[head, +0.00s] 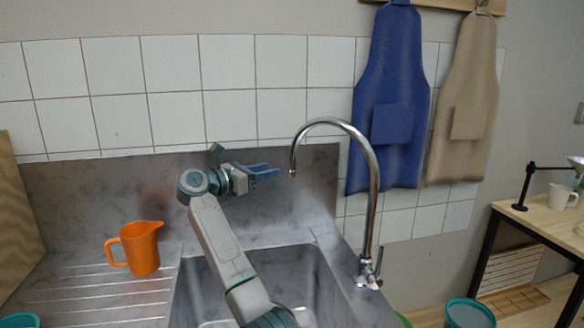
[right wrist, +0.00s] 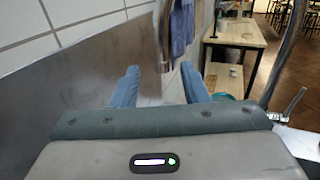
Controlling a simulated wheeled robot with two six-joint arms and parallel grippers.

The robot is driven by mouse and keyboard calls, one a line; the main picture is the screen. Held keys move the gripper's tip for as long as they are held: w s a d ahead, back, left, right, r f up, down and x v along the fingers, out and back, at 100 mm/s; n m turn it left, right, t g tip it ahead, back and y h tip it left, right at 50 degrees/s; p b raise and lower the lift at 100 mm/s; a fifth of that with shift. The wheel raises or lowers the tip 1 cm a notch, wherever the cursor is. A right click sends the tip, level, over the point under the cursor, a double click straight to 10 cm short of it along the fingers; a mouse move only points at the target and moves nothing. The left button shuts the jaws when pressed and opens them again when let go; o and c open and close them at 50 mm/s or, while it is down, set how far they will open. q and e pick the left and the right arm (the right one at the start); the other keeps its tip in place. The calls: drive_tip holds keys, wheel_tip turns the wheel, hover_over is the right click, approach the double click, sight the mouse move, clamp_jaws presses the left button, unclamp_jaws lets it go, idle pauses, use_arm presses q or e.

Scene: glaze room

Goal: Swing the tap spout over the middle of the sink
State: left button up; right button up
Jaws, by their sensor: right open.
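The chrome tap (head: 371,190) stands at the right side of the sink (head: 193,290). Its curved spout (head: 330,122) arcs up and left, ending in a downward tip that appears above the sink's back right part. My right gripper (head: 278,172) is open, just left of the spout tip, with its blue fingers pointing at it. In the right wrist view the spout end (right wrist: 162,45) hangs between the two fingers (right wrist: 160,82), with a gap on both sides. I cannot tell the depth between them. My left gripper is not in view.
An orange jug (head: 142,249) stands on the ridged drainboard (head: 85,300) left of the sink. A steel splashback (head: 100,195) and tiled wall lie behind. Blue (head: 392,100) and tan (head: 468,105) aprons hang behind the tap. A wooden table (head: 545,222) is at the right.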

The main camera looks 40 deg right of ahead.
sight(292, 164)
drive_tip(key=d, duration=0.2)
drive_tip(key=d+p, duration=0.1)
drive_tip(key=d, duration=0.2)
drive_tip(key=d+p, duration=0.1)
drive_tip(key=d, duration=0.2)
drive_tip(key=shift+s+d+r, duration=0.1)
drive_tip(key=shift+s, duration=0.3)
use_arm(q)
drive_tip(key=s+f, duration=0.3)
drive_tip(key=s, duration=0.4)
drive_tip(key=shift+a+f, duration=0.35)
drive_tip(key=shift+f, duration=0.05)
use_arm(e)
drive_tip(key=shift+d, duration=0.55)
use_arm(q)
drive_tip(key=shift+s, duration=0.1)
use_arm(e)
drive_tip(key=shift+c, duration=0.3)
clamp_jaws()
